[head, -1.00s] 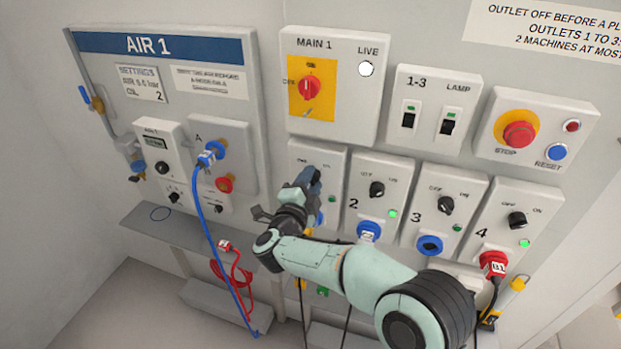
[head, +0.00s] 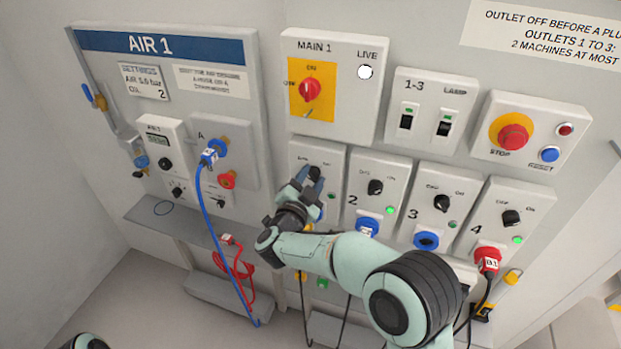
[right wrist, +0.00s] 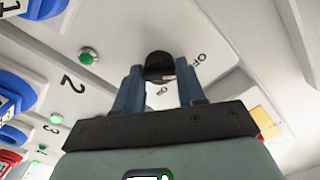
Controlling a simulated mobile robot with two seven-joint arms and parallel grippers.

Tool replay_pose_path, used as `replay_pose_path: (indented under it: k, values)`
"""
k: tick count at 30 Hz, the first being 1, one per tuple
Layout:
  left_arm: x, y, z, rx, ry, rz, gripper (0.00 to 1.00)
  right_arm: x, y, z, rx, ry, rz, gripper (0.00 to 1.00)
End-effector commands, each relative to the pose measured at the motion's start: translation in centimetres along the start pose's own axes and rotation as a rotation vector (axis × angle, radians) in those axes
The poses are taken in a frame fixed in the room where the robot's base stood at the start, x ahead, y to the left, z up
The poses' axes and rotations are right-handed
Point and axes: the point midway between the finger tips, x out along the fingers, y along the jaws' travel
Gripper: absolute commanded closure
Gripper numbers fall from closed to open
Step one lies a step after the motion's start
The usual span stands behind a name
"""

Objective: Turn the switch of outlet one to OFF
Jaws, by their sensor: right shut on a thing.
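The outlet one panel (head: 328,155) is the leftmost of the row of outlets, partly covered by my right gripper (head: 312,184). Its black switch knob (head: 316,172) shows just above the fingers. In the right wrist view the knob (right wrist: 158,64) sits between the tips of my right gripper (right wrist: 160,78), which is shut on it. An OFF label (right wrist: 198,60) shows beside the knob; a second label is partly hidden. I cannot tell where the knob points. A green lamp (right wrist: 87,56) sits on this panel. My left gripper is out of view.
Outlet two's knob (head: 376,187) and blue plug (head: 367,227) are close on the right. The main switch (head: 311,90) is above. A blue hose (head: 215,230) hangs from the air panel (head: 95,60) on the left. The red STOP button (head: 513,136) is at right.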

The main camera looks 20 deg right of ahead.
Motion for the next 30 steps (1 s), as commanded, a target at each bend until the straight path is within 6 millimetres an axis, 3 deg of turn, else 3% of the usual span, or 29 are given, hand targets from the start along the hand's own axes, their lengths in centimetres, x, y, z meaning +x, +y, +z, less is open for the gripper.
replay_pose_path:
  k: [10,11,12,23,30]
  values:
    - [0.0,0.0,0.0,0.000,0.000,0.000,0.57,0.0,0.0,0.0,-0.005,0.000,-0.001,0.91]
    - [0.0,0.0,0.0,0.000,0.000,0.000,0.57,0.0,0.0,0.0,-0.005,0.000,-0.001,0.51]
    - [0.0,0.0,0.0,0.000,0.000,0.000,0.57,0.0,0.0,0.0,-0.005,0.000,-0.001,0.38]
    - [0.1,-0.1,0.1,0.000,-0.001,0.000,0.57,-0.4,0.0,0.1,-0.002,-0.001,-0.001,0.37]
    - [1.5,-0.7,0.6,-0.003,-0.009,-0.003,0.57,-4.3,0.1,0.3,-0.003,-0.004,-0.003,0.37]
